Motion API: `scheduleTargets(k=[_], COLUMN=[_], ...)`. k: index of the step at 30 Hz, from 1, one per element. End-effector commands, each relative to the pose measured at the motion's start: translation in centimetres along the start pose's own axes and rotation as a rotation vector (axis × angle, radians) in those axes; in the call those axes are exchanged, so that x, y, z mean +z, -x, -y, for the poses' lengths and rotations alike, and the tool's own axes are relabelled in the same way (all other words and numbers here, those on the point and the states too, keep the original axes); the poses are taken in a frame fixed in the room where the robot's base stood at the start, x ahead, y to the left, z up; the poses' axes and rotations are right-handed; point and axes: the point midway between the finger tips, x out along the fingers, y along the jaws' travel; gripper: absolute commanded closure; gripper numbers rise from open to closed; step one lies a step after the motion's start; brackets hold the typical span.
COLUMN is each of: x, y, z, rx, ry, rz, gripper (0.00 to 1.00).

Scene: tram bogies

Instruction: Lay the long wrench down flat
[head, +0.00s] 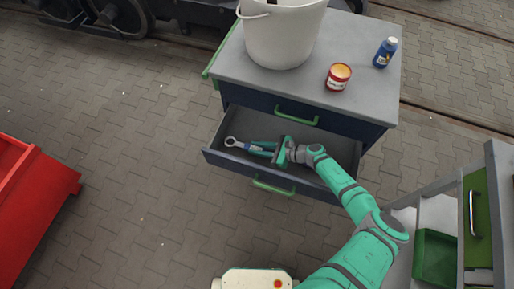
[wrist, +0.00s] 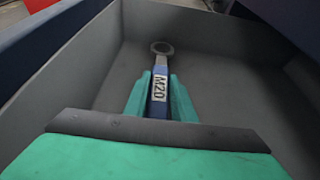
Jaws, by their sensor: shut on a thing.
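The long wrench (head: 240,145) has a grey ring end and a blue band on its handle. In the wrist view the wrench (wrist: 160,85) points away from me, with a label reading M20. My gripper (head: 264,149) is shut on its handle, with one green finger on each side; the fingers also show in the wrist view (wrist: 160,98). The wrench is inside the open drawer (head: 225,160), its ring end toward the drawer's left side. I cannot tell whether it touches the drawer floor. Its near end is hidden behind my gripper.
The drawer belongs to a blue cabinet (head: 345,125) with a grey top. On top stand a white bucket (head: 283,38), a red tin (head: 337,82) and a blue bottle (head: 385,53). A red box (head: 35,195) is at left, a shelf unit (head: 475,215) at right. Open paving lies left of the drawer.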

Motion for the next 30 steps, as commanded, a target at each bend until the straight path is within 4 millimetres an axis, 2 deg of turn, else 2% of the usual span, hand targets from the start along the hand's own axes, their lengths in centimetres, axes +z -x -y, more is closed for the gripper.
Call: scheduleTargets(k=[11,12,14,15,26,30], x=[-0.2,-0.3,-0.3,-0.3,0.0,0.0], y=[-0.1,-0.1,-0.1,-0.1,0.1,1.9], z=[0.1,0.1,0.1,0.1,0.0,0.1], rx=[-0.001,-0.001,-0.001,-0.001,0.000,-0.004], ry=[0.000,0.000,0.000,0.000,0.001,-0.001], rz=[0.002,0.001,0.001,0.001,0.000,0.000], gripper=[1.00,0.74,0.60,0.58,0.58,0.58])
